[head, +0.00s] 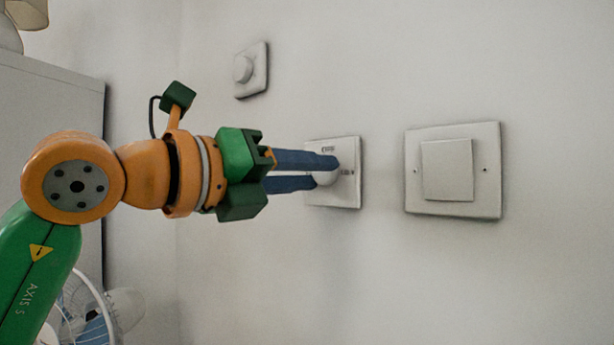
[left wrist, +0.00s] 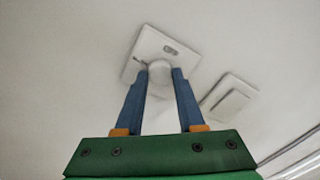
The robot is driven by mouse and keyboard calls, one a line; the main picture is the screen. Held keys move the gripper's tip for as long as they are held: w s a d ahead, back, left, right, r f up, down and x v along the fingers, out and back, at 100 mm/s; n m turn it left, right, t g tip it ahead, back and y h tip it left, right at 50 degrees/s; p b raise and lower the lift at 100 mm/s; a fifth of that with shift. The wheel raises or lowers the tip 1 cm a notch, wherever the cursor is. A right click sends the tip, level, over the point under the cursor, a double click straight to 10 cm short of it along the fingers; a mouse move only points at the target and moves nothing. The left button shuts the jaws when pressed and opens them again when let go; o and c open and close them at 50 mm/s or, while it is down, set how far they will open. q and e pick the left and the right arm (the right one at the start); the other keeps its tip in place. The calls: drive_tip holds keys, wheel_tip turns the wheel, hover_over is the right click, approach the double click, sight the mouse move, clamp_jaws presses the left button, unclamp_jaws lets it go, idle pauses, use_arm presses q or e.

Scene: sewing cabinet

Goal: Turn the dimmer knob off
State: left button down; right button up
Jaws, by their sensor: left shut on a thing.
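The dimmer (head: 347,193) is a small white square plate on the wall, in the middle of the head view. Its round white knob (head: 327,177) is mostly hidden behind the fingers. My left gripper (head: 327,173) reaches in from the left with its blue fingers on either side of the knob, shut on it. In the left wrist view the plate (left wrist: 144,49) is at the top middle, and the knob (left wrist: 160,70) sits between the two fingertips (left wrist: 161,72). The knob's pointer cannot be made out. My right gripper is not in view.
A larger white rocker switch (head: 448,170) is on the wall to the right. Another white plate with a round knob (head: 243,69) is at the upper left. A fan (head: 82,308) stands at the lower left, by a pale cabinet (head: 50,100). The wall below the dimmer is bare.

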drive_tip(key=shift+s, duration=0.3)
use_arm(q)
drive_tip(key=c, duration=0.5)
unclamp_jaws()
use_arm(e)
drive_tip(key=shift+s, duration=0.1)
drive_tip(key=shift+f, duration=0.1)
use_arm(q)
drive_tip(key=shift+s+a+f, duration=0.1)
drive_tip(key=shift+s+a, duration=0.15)
drive_tip(key=b+v, duration=0.2)
drive_tip(key=v, duration=0.4)
drive_tip(key=shift+s+a, duration=0.15)
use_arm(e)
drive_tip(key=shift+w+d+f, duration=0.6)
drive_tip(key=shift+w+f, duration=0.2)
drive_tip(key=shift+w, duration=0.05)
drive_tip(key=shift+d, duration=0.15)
